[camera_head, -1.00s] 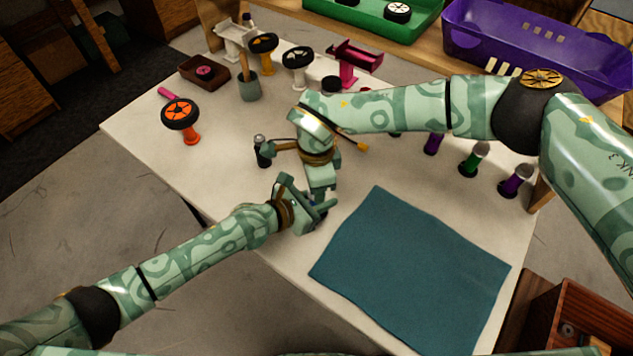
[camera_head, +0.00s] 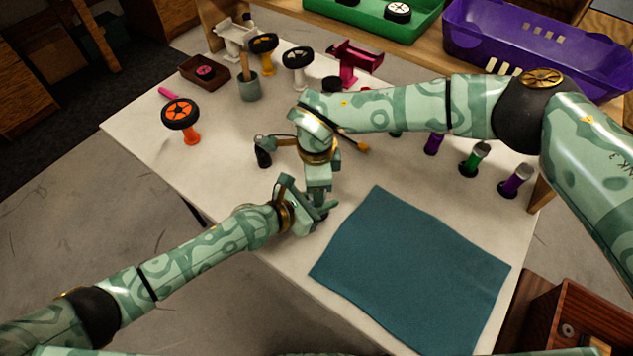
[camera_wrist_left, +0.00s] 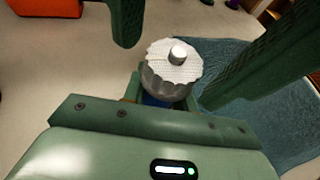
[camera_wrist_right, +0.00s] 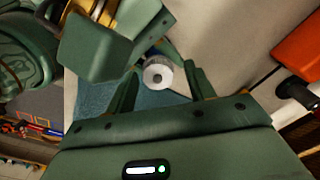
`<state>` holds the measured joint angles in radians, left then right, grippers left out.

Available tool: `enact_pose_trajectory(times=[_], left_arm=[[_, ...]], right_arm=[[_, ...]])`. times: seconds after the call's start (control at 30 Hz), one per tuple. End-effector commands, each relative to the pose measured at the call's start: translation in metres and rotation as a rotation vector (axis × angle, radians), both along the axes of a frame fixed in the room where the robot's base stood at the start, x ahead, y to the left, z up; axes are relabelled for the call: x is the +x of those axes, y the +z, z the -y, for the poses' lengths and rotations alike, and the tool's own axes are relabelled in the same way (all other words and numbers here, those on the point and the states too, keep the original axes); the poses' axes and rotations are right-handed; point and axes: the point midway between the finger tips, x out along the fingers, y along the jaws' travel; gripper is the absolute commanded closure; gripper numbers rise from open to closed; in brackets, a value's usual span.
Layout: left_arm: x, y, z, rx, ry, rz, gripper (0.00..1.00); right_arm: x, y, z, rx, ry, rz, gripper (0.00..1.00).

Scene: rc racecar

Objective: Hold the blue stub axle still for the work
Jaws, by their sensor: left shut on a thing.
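My left gripper (camera_head: 318,212) is low over the table's near left part, shut on the blue stub axle. In the left wrist view, a blue bit of the stub axle (camera_wrist_left: 155,101) shows between the short fingers, under a grey ridged cap (camera_wrist_left: 172,72) with a silver pin. My right gripper (camera_head: 320,192) is just above. In the right wrist view, its fingers (camera_wrist_right: 160,84) stand apart around the grey cap, with gaps on both sides. In the head view my grippers hide most of the axle.
A teal cloth (camera_head: 410,270) lies to the right. A dark cylinder with a silver top (camera_head: 263,155) stands to the left, near an orange wheel on a stand (camera_head: 181,115). Several upright pieces stand behind and at right (camera_head: 515,180). A purple bin (camera_head: 530,45) is at the back.

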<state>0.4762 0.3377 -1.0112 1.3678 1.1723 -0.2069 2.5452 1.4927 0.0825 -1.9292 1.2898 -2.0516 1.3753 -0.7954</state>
Motion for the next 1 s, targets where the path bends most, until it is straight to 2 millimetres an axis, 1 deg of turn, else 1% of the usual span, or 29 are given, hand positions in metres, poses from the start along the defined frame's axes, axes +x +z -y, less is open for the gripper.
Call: enact_pose_trajectory(times=[0.23, 0.37, 0.47, 0.87, 0.9, 1.0], left_arm=[[0.002, 0.001, -0.001, -0.001, 0.004, 0.002, 0.97], [0.002, 0.001, -0.001, -0.001, 0.004, 0.002, 0.97], [0.002, 0.001, -0.001, -0.001, 0.004, 0.002, 0.97], [0.002, 0.001, -0.001, -0.001, 0.003, 0.002, 0.97], [0.002, 0.001, -0.001, -0.001, 0.003, 0.002, 0.97], [0.002, 0.001, -0.001, -0.001, 0.003, 0.002, 0.97]], right_arm=[[-0.002, -0.001, 0.000, -0.002, 0.009, -0.005, 0.45], [-0.002, -0.001, 0.000, -0.002, 0.084, -0.006, 0.45], [-0.002, -0.001, 0.000, -0.002, 0.214, -0.007, 0.45], [-0.002, -0.001, 0.001, -0.005, 0.958, -0.016, 0.45], [0.000, 0.008, 0.000, -0.007, 0.984, -0.012, 0.45], [0.000, 0.034, 0.000, -0.008, 0.980, -0.010, 0.45]])
